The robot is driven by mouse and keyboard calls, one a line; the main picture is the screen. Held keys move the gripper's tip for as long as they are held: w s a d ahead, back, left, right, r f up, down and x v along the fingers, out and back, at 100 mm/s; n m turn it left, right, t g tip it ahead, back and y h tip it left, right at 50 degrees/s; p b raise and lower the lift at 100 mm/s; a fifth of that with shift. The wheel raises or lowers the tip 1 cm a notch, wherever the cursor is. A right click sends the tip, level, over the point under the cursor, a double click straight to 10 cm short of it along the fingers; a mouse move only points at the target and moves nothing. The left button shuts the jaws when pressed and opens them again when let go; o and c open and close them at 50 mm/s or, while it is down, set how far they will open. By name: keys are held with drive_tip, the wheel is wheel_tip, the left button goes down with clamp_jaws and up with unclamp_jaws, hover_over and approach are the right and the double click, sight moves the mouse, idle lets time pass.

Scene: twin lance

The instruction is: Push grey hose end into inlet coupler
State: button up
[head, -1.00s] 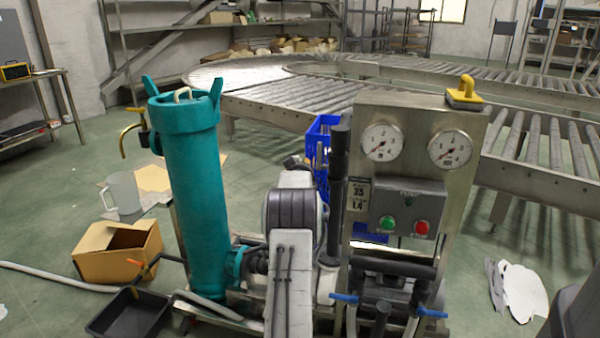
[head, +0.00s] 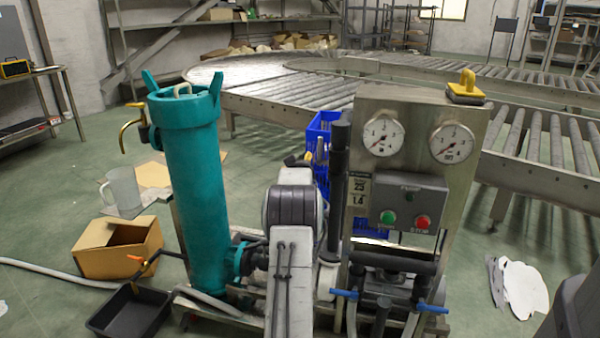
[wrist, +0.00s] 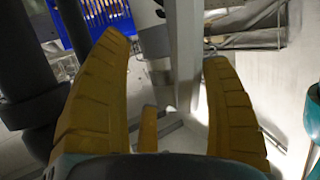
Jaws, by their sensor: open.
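My gripper (wrist: 165,52) is open in the wrist view, its yellow ribbed fingers wide apart with nothing held between them. In the head view it is mostly hidden behind my arm, with small yellow parts (head: 307,157) showing above it. A grey hose piece (head: 208,303) also lies at the foot of the teal filter cylinder (head: 192,190). I cannot tell which fitting is the inlet coupler. No hose end is clear in the wrist view.
A steel panel (head: 461,190) with two gauges and green and red buttons stands right of my arm. Blue-handled valves (head: 345,294) sit below it. A blue crate (head: 322,128) is behind. A cardboard box (head: 117,248) and black tray (head: 130,312) stand on the floor at left.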

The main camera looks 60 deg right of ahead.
drive_tip(key=v, duration=1.2)
idle(0.6)
